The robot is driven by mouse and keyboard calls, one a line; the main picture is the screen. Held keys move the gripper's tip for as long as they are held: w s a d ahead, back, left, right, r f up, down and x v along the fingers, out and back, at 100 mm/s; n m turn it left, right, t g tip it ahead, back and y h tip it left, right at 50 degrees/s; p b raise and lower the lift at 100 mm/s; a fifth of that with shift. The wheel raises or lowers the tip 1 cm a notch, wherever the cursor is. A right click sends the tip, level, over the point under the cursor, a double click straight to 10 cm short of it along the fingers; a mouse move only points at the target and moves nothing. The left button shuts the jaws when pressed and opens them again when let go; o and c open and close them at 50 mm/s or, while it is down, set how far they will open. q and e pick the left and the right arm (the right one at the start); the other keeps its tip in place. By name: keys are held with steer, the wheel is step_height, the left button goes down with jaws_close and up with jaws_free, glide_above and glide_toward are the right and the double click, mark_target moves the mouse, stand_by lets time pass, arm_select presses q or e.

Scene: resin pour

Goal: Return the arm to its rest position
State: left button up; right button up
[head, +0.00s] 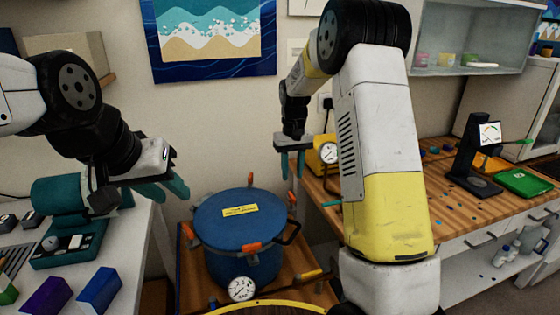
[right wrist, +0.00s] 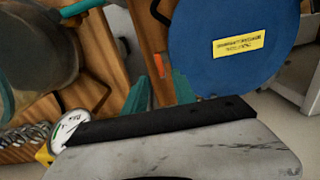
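My right arm rises large through the middle of the head view. Its gripper (head: 292,166) hangs with teal fingers pointing down, above and to the right of the blue pressure pot (head: 243,240). In the right wrist view the right gripper (right wrist: 161,90) has its two teal fingers apart with nothing between them. The pot's blue lid with a yellow label shows there too (right wrist: 225,65). My left gripper (head: 165,188) is at the left, between the white side table and the pot. Its teal fingers look apart, and I see nothing held.
The pot stands on a wooden surface with a dial gauge (head: 241,289) in front. At right, a wooden bench (head: 440,180) carries a black gauge stand (head: 474,155) and a green box (head: 523,182). Blue (head: 99,290) and purple (head: 47,296) blocks lie on the left table.

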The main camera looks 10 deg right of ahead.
steer(key=s+d+r+t+y, duration=0.2)
steer(key=s+r+t, duration=0.1)
steer(key=s+r, duration=1)
steer(key=s+r+m+t, duration=0.1)
steer(key=s+r+t, duration=0.1)
steer(key=s, duration=1.5)
steer(key=shift+a+r+t, duration=0.15)
steer(key=shift+a+t, duration=0.15)
steer(key=shift+t, duration=0.3)
